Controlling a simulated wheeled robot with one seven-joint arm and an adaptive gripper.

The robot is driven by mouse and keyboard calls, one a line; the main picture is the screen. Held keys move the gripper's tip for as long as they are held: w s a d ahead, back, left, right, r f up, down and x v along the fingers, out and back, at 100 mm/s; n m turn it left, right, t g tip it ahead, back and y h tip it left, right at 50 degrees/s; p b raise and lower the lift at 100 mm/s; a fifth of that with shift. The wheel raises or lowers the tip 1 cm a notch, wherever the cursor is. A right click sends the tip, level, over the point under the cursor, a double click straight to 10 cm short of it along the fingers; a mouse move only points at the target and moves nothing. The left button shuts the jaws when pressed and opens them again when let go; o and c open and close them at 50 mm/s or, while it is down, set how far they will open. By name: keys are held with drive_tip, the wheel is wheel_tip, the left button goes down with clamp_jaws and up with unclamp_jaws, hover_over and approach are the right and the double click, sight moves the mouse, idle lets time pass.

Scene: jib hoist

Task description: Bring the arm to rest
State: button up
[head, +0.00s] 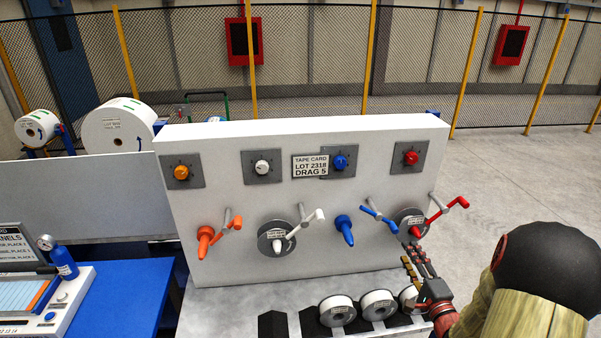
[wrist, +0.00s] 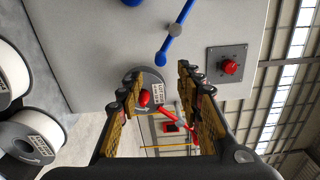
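My gripper (head: 413,258) is low at the right end of the white panel (head: 300,254), in front of and below the reel disc with the red spindle (head: 408,218). In the wrist view my gripper (wrist: 160,77) has its two tan-padded fingers spread apart. The red spindle (wrist: 145,98) shows beyond and between the fingers, near the left one. I see nothing held. My arm comes in from the lower right of the head view.
Orange (head: 204,241), white (head: 278,245) and blue (head: 344,230) spindles and several cranks project from the panel. White tape rolls (head: 337,310) sit in a dark rack below. A blue bench (head: 125,300) stands left. Open floor (head: 520,180) lies right, before a mesh fence.

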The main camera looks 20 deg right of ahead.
drive_tip(key=s+d+f+n+g+h, duration=0.1)
drive_tip(key=s+d+f+n+g, duration=0.15)
drive_tip(key=f, duration=0.35)
drive_tip(key=s+d+f+n+g, duration=0.1)
drive_tip(key=s+f+n+g, duration=0.15)
drive_tip(key=f, duration=0.35)
drive_tip(key=s+f+n+g, duration=0.3)
drive_tip(key=s+g, duration=0.4)
drive_tip(key=s+a+r+n+y+b, duration=0.1)
drive_tip(key=s+a+r+n+b, duration=0.1)
drive_tip(key=a+r+n, duration=0.2)
drive_tip(key=s+a+r+n+y+b, duration=0.1)
drive_tip(key=a+r+n, duration=0.4)
drive_tip(key=a, duration=1.6)
drive_tip(key=s+a+r+n+y+b, duration=0.2)
drive_tip(key=a+r+n+y+b, duration=0.1)
drive_tip(key=a+r, duration=0.9)
drive_tip(key=shift+s+a+n, duration=0.25)
drive_tip(key=shift+s+n, duration=0.1)
drive_tip(key=shift+n, duration=0.35)
